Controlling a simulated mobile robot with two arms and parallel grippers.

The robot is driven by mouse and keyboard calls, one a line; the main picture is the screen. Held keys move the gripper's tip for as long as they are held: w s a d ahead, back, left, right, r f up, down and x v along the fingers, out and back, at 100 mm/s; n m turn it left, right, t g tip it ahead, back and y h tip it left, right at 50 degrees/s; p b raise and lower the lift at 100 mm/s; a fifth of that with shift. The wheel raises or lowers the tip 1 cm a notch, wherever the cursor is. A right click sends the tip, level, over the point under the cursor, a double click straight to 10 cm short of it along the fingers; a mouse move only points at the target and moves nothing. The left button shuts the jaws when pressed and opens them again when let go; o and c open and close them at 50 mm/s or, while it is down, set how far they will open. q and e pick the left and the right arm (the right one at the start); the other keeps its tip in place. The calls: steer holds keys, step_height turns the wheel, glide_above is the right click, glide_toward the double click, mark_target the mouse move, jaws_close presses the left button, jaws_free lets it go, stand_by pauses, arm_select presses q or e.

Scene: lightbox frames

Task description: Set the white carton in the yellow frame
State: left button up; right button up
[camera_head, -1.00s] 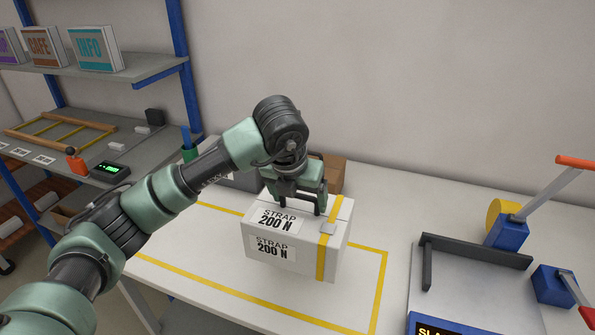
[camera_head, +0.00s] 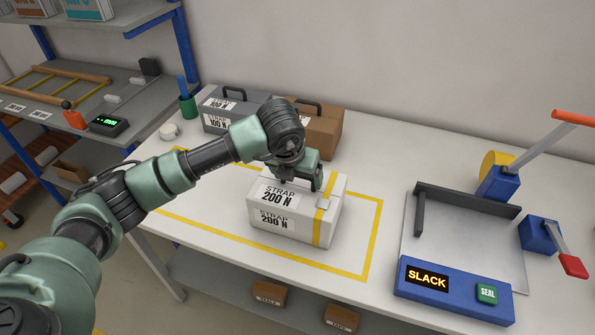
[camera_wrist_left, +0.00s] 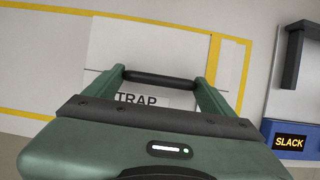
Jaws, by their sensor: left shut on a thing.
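The white carton (camera_head: 284,225), with "STRAP 200 N" labels and a yellow band, is upright inside the outline of the yellow frame (camera_head: 372,240) marked on the white table. I cannot tell whether its underside touches the table. My left gripper (camera_head: 303,182) is above the carton and shut on it; in the wrist view a dark bar like a handle lies between the fingers (camera_wrist_left: 160,78). The carton's top (camera_wrist_left: 150,45) shows there, partly hidden by the gripper. My right gripper is not in view.
A grey case (camera_head: 215,110) and a brown carton (camera_head: 322,137) stand behind. A blue-fronted machine reading "SLACK" (camera_head: 455,292) stands right. Table between frame and machine is clear.

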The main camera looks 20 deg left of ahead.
arm_select(q)
steer(key=o, duration=2)
steer(key=shift+c, duration=0.2)
steer(key=shift+s, duration=0.1)
steer(key=shift+r, duration=0.1)
steer(key=b+v, duration=0.2)
steer(key=v, duration=1)
steer(key=shift+b, duration=0.35)
